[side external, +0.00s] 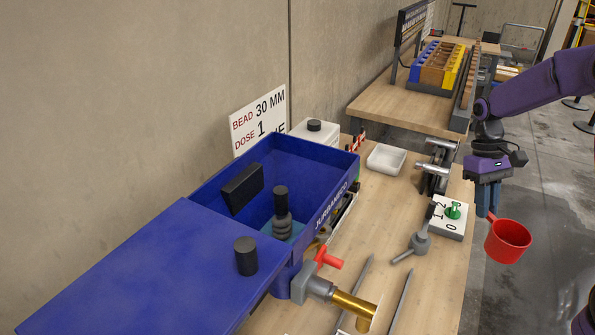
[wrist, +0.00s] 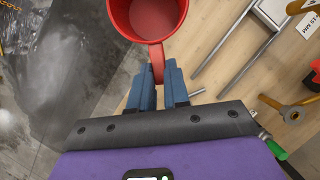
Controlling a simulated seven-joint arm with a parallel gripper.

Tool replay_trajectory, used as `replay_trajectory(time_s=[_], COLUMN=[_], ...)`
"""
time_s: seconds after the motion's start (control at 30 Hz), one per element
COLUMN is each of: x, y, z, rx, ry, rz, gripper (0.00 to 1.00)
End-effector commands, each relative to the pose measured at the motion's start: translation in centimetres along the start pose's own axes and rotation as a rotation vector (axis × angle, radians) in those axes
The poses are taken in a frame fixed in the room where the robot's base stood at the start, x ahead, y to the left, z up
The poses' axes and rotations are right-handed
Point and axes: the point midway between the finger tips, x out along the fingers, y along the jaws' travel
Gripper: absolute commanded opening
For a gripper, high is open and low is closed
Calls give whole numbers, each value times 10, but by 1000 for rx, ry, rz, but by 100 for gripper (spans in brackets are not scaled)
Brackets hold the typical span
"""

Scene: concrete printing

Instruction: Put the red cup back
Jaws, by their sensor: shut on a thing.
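The red cup (side external: 508,241) hangs in the air just off the right edge of the workbench in the side view, with its open mouth facing up. My gripper (side external: 488,213) is shut on the cup's handle, with the cup body to the right of the fingers. In the wrist view, the blue fingers (wrist: 164,88) pinch the red handle, and the cup (wrist: 148,14) shows at the top, its inside looking empty. The top of the cup is cut off in that view.
A blue hopper box (side external: 225,215) and blue lid stand on the wooden bench (side external: 375,225). A numbered white block with a green knob (side external: 453,211), a grey valve handle (side external: 418,243), metal rails and a white tray (side external: 386,159) are nearby. Concrete floor lies right of the bench.

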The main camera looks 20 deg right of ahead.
Motion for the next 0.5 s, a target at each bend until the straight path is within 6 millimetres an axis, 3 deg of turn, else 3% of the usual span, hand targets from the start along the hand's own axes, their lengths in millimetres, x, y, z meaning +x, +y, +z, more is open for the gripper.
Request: replay_trajectory(time_s=[0.27,0.5], x=[6,20], y=[-8,-31], z=[-12,-49], rx=[116,528], ry=[-4,-8], rz=[-49,-221], gripper=[0,0])
